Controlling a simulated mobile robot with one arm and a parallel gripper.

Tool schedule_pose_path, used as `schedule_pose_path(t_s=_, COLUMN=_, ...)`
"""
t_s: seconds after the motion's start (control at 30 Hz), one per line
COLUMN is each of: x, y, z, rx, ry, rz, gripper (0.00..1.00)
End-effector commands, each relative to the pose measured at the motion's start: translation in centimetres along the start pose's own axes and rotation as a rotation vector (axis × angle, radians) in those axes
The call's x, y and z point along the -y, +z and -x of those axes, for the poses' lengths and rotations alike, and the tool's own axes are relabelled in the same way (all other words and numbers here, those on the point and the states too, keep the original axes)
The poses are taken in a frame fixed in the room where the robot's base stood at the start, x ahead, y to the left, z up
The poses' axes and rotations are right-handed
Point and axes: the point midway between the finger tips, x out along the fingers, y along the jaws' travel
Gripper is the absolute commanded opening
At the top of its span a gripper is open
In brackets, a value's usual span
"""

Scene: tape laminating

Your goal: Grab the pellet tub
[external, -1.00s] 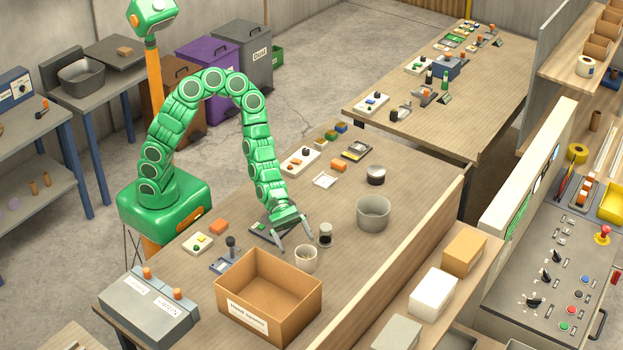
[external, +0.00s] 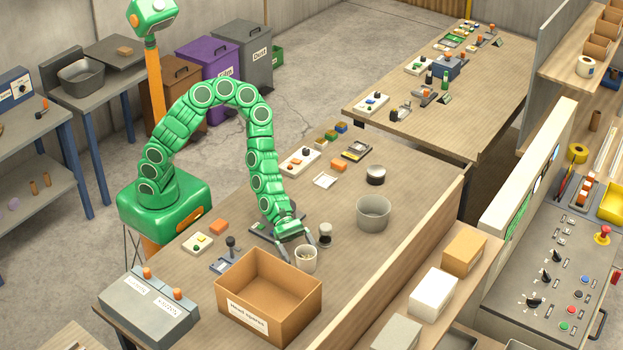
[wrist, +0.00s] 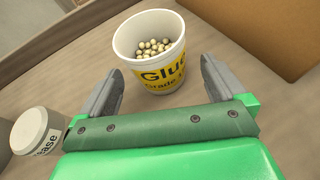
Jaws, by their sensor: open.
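The pellet tub (wrist: 150,45) is a white, round, open-topped tub with a yellow label reading "Glue" and tan pellets inside. It stands upright on the workbench, and in the external view the tub (external: 306,261) is beside the cardboard box. My gripper (external: 299,248) is low over the bench at the tub. In the wrist view the two fingers of my gripper (wrist: 161,68) are spread wide, one to each side of the tub's near face. The tub stands ahead, between and slightly beyond the fingertips.
A lidded jar (wrist: 38,135), its label partly reading "ease", stands close to the left finger; it also shows in the external view (external: 325,238). The cardboard box (external: 255,315) is close on the tub's other side. A grey pot (external: 373,213) stands farther along the bench.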

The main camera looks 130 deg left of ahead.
Motion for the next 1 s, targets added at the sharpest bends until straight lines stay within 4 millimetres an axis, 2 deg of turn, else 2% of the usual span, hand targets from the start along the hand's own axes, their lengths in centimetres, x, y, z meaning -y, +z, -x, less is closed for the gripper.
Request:
schedule_pose_path(t_s=0.5, x=-0.3, y=0.3, z=-4.1, rx=-0.001, ry=-0.001, rz=-0.002, gripper=0.98)
schedule_pose_path(t_s=0.93, x=-0.3, y=0.3, z=-4.8, rx=0.0, ry=-0.001, rz=0.001, gripper=0.98)
schedule_pose_path(t_s=1.0, x=-0.3, y=0.3, z=-4.8, rx=0.0, ry=-0.001, rz=0.001, gripper=0.87)
